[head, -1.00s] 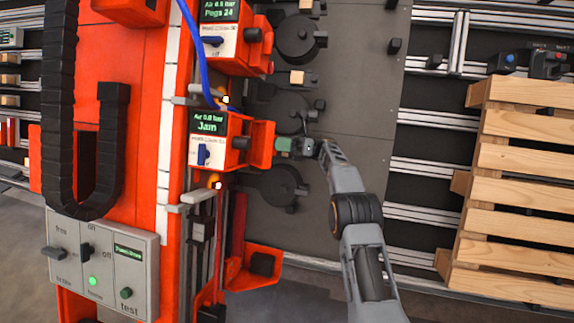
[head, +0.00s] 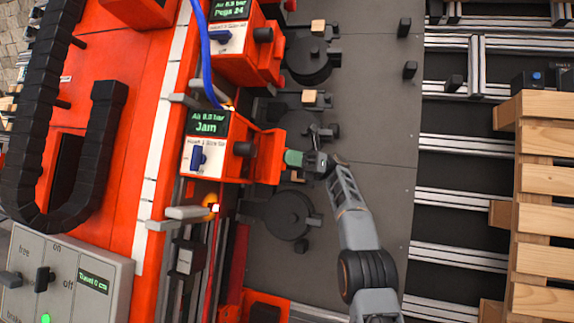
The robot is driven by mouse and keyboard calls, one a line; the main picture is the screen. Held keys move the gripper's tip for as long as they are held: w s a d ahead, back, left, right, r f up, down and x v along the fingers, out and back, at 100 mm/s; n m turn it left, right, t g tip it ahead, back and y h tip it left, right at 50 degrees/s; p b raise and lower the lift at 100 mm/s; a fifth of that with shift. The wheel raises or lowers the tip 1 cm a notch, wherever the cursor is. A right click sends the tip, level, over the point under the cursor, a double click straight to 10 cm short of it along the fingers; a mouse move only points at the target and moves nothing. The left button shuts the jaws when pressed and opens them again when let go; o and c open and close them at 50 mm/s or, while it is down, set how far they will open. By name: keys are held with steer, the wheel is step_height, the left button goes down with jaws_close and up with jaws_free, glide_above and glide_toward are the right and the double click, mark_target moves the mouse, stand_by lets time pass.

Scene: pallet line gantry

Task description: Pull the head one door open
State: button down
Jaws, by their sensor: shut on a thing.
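The head one unit (head: 205,150) is an orange box with a green screen reading "Jam" and an air reading that looks like 0.0 bar, above a blue lever. Its orange door (head: 269,158) is at the right end of the box, seen nearly edge-on; I cannot tell whether it stands ajar. My gripper (head: 294,158) is at the right side of this door, shut on a small greenish part that looks like the door's handle. The jaws hide much of that part. My arm reaches up to it from the lower right.
Another orange head (head: 232,45) with a "Pegs 24" screen sits above. Dark round reels (head: 287,215) stand on the grey plate (head: 375,130). A blue hose (head: 205,70) hangs at the upper left. A control box (head: 60,285) is at lower left, wooden pallets (head: 548,180) at right.

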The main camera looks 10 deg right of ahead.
steer(key=shift+f, duration=0.35)
